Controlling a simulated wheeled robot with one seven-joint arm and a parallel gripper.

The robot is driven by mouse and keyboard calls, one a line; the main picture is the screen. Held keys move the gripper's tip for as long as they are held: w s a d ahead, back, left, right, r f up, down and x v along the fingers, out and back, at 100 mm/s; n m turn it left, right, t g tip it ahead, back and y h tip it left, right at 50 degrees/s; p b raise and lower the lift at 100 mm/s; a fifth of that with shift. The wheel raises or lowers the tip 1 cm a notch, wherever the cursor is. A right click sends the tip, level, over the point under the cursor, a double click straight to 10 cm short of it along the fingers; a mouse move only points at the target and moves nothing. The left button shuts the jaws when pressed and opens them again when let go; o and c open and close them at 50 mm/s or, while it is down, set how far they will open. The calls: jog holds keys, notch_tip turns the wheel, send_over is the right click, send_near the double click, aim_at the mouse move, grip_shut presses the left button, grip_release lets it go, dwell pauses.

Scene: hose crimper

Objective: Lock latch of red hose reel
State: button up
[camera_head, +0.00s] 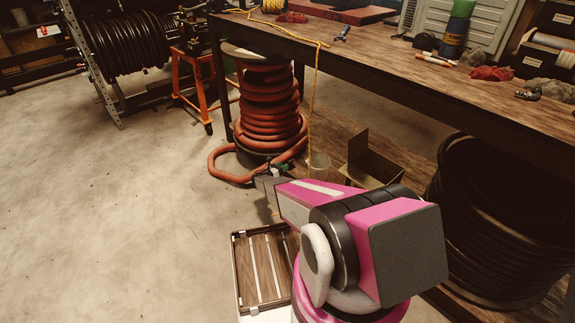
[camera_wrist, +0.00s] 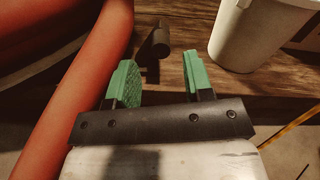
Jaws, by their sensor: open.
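The red hose reel (camera_head: 268,112) stands upright under the workbench, wound with thick red hose, and a loop of hose lies on the floor at its base. In the wrist view, red hose (camera_wrist: 88,85) fills the left side. A small dark knob on a short stem (camera_wrist: 160,40), which may be the latch, shows just beyond and between my fingertips. My gripper (camera_wrist: 157,72) has green finger pads spread apart with nothing held between them. In the head view, my gripper (camera_head: 281,169) is low beside the reel's base, partly hidden by my own arm.
A pale bucket (camera_wrist: 245,30) stands close to the right of my fingers; it also shows in the head view (camera_head: 319,163). An open cardboard box (camera_head: 368,160) is right of it. A yellow cord (camera_head: 314,85) hangs from the workbench (camera_head: 440,75). The floor at left is clear.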

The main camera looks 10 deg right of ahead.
jog(key=shift+x, duration=2.15)
grip_shut()
jog(key=shift+w+a+r+n, duration=0.2)
jog(key=shift+w+n, duration=0.15)
jog(key=shift+n, duration=0.4)
jog(key=shift+w+a+r+n, duration=0.1)
jog(key=shift+w+a+n, duration=0.15)
jog(key=shift+n, duration=0.55)
jog(key=shift+w+a+r+n, duration=0.15)
jog(key=shift+w+n, duration=0.25)
jog(key=shift+n, duration=0.35)
grip_release()
jog(key=shift+f, duration=0.1)
